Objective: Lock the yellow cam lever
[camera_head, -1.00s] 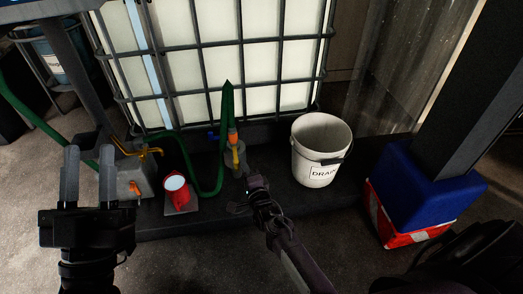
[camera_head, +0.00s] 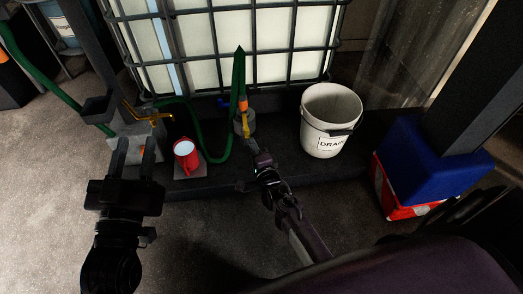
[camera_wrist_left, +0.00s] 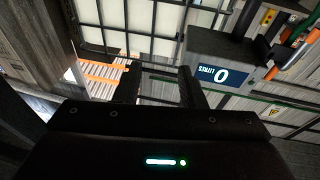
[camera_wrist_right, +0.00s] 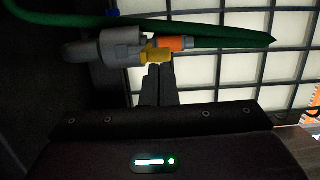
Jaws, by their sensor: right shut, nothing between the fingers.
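The yellow cam lever (camera_head: 245,124) is on the grey coupling (camera_head: 244,128) at the end of the green hose with an orange collar, in front of the white caged tank. In the right wrist view the yellow lever (camera_wrist_right: 157,55) lies beside the grey coupling (camera_wrist_right: 118,47), just beyond my fingertips. My right gripper (camera_head: 262,158) is shut and empty, just below the lever. Whether its tips (camera_wrist_right: 160,68) touch the lever I cannot tell. My left gripper (camera_head: 135,150) is open and empty at the left, in front of the grey block with the yellow tap.
A blue and red box (camera_head: 410,165) is further right by a dark post. A litres display (camera_wrist_left: 222,75) shows 0.

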